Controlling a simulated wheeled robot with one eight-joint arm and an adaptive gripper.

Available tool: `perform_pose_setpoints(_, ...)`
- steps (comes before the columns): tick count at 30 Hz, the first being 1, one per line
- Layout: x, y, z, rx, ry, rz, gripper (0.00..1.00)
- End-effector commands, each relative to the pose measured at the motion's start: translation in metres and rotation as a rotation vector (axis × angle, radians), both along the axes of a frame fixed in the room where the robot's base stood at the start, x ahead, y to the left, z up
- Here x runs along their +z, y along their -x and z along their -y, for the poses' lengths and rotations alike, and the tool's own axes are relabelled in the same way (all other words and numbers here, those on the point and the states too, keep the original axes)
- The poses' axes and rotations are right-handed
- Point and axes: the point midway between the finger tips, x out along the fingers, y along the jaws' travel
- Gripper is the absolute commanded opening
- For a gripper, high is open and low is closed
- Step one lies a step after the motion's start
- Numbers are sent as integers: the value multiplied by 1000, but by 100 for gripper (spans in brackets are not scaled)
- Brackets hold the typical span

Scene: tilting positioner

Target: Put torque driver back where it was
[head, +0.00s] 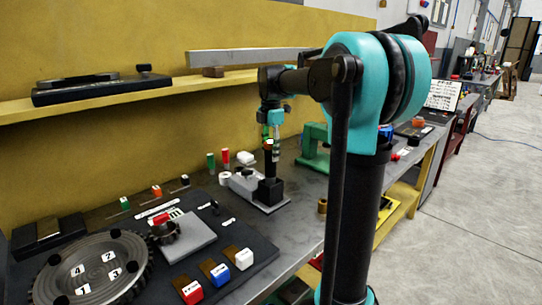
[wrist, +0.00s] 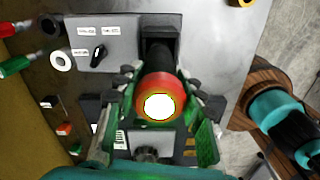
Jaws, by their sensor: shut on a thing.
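The torque driver (wrist: 165,78) has a dark body and a red collar with a bright, pale round end, facing the camera in the wrist view. My gripper (wrist: 160,108) is shut around its red end, a finger on each side. In the head view the driver (head: 268,160) stands upright below my gripper (head: 270,141), over a black block (head: 270,190) on a grey base. Its lower end meets the block's top in that view; I cannot tell how deep it sits. The block also shows beyond the driver in the wrist view (wrist: 160,35).
A grey box with a black knob (wrist: 98,52) stands beside the block. Green and red handled tools (head: 211,160) and a white ring (head: 224,179) are close to its left. A green press-like stand (head: 314,145) is to the right. A shelf (head: 150,95) runs along the wall.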

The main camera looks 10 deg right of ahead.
Motion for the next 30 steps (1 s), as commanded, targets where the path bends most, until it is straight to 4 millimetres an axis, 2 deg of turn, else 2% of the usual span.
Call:
perform_pose_setpoints(3,-13,0,0,0,0,0,0)
perform_pose_setpoints(14,-16,0,0,0,0,0,0)
perform_pose_setpoints(15,-17,0,0,0,0,0,41)
perform_pose_setpoints(19,-17,0,0,0,0,0,57)
perform_pose_setpoints(20,-17,0,0,0,0,0,60)
perform_pose_setpoints(30,-13,0,0,0,0,0,60)
